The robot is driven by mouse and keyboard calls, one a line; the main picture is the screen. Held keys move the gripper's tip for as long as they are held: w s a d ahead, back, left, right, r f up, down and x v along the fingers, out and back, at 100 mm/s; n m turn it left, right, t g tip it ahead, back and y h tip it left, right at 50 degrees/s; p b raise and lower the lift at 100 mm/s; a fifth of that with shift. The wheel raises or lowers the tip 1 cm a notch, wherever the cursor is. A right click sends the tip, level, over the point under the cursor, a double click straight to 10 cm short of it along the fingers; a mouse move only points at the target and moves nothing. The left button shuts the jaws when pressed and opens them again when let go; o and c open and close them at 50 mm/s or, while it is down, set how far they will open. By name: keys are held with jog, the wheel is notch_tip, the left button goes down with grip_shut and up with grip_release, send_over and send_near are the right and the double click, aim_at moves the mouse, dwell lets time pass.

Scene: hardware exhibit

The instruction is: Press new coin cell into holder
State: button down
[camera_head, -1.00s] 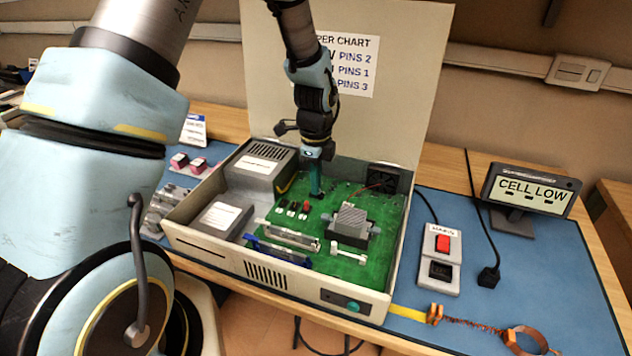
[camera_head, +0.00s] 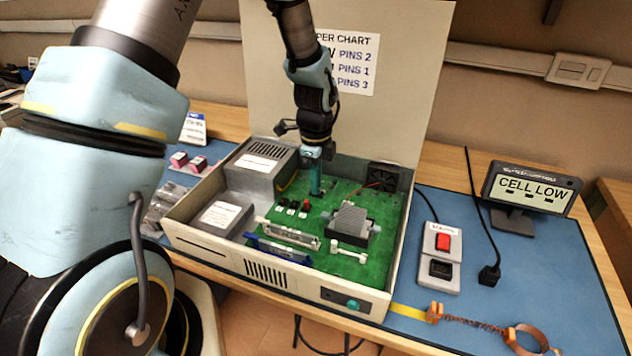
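My gripper (camera_head: 316,188) reaches down into the open computer case (camera_head: 190,236) from above. Its teal fingers are close together over the back part of the green circuit board (camera_head: 350,268), behind the small black and red jumper parts (camera_head: 298,206). I cannot tell whether the fingers are shut or hold anything. The coin cell and its holder cannot be made out; the fingers may hide them. The monitor (camera_head: 530,190) at the right reads "CELL LOW".
In the case stand a drive box (camera_head: 222,216), a power supply (camera_head: 262,166), a heatsink (camera_head: 350,220) and memory sticks (camera_head: 282,252). The upright lid behind carries a jumper chart (camera_head: 352,64). A red switch box (camera_head: 441,250) and wrist strap (camera_head: 525,340) lie right. The blue mat (camera_head: 560,270) has free room.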

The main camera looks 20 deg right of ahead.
jog(key=c, duration=1)
grip_release()
jog(key=shift+o, duration=0.2)
jog(key=o, duration=0.3)
jog(key=shift+r+p, duration=0.6)
jog(key=shift+r, duration=0.1)
jog(key=shift+r+p, duration=2.35)
jog(key=shift+r, duration=0.6)
